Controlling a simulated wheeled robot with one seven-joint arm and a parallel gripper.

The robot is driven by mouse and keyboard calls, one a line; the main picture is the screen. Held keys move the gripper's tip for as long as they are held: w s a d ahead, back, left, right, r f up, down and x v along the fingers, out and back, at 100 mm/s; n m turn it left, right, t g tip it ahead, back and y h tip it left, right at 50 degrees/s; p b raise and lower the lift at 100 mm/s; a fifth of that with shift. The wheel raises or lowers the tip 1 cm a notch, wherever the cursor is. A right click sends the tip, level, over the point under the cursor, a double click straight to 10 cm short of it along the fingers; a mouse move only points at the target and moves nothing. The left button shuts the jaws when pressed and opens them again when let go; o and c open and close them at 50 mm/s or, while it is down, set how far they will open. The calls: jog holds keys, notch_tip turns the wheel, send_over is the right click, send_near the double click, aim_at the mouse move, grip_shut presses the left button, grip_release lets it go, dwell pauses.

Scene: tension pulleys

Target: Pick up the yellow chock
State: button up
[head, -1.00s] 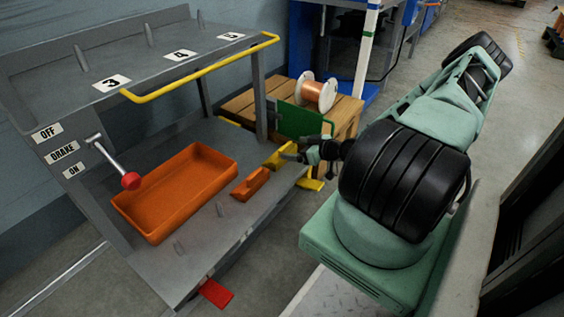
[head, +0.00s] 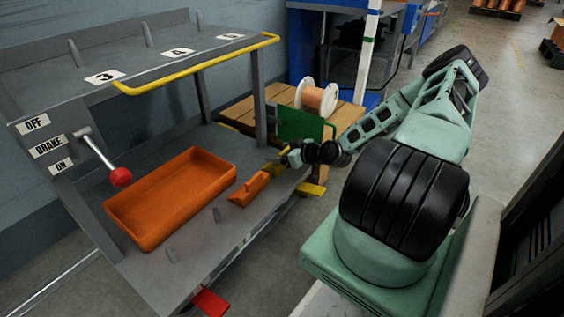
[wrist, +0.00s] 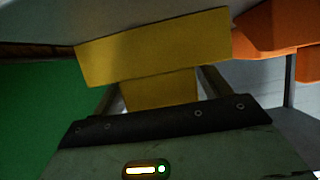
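The yellow chock (wrist: 150,48) fills the upper middle of the wrist view, with a narrower yellow part below it. My gripper (wrist: 160,84) has its dark fingers apart, one on each side of that narrower part. A pale gap shows beside the left finger, so the gripper looks open around the chock. In the head view, my gripper (head: 282,161) is at the right end of the cart's lower shelf, and it hides most of the chock (head: 272,168).
An orange chock (head: 249,189) lies just left of my gripper, beside an orange tray (head: 112,212). A green panel (head: 300,125) and a wooden pallet (head: 346,114) with a spool (head: 318,98) stand behind. A yellow rail (head: 200,68) edges the upper shelf. A red pedal (head: 210,301) sticks out in front.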

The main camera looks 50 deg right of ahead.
jog(key=c, duration=0.8)
jog(key=shift+r, duration=0.15)
